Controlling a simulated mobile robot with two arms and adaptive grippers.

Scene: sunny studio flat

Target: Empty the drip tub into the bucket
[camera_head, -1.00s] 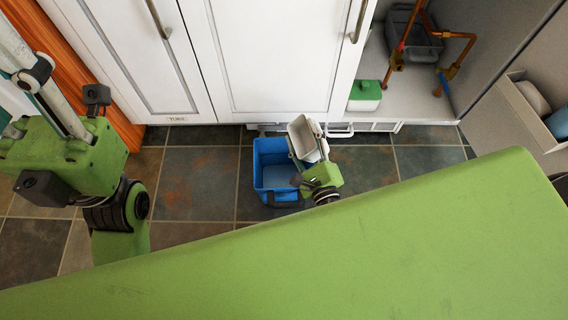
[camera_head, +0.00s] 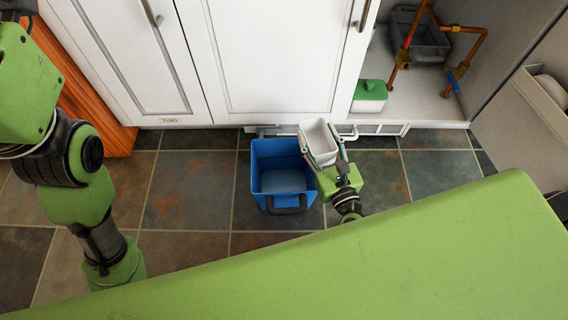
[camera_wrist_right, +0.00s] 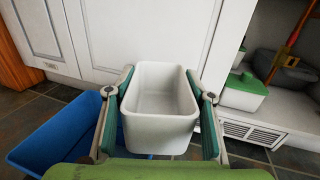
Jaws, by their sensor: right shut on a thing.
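My right gripper (camera_head: 322,160) is shut on a small white tub (camera_head: 319,136), which is roughly upright. In the right wrist view the tub (camera_wrist_right: 164,128) sits between the two green-padded fingers (camera_wrist_right: 160,92), and its inside looks empty. The blue bucket (camera_head: 269,150) stands on the floor just left of the tub; its edge also shows in the right wrist view (camera_wrist_right: 55,138). A paler, flat surface shows inside the bucket, and I cannot tell for sure whether it is water. My left arm comes in at the left, but its gripper does not show.
White cabinet doors (camera_head: 270,60) stand behind the bucket. To the right, an open cabinet holds a green-lidded box (camera_head: 369,97), a grey basin (camera_head: 418,42) and copper pipes (camera_head: 475,45). Tiled floor (camera_head: 185,190) is free left of the bucket.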

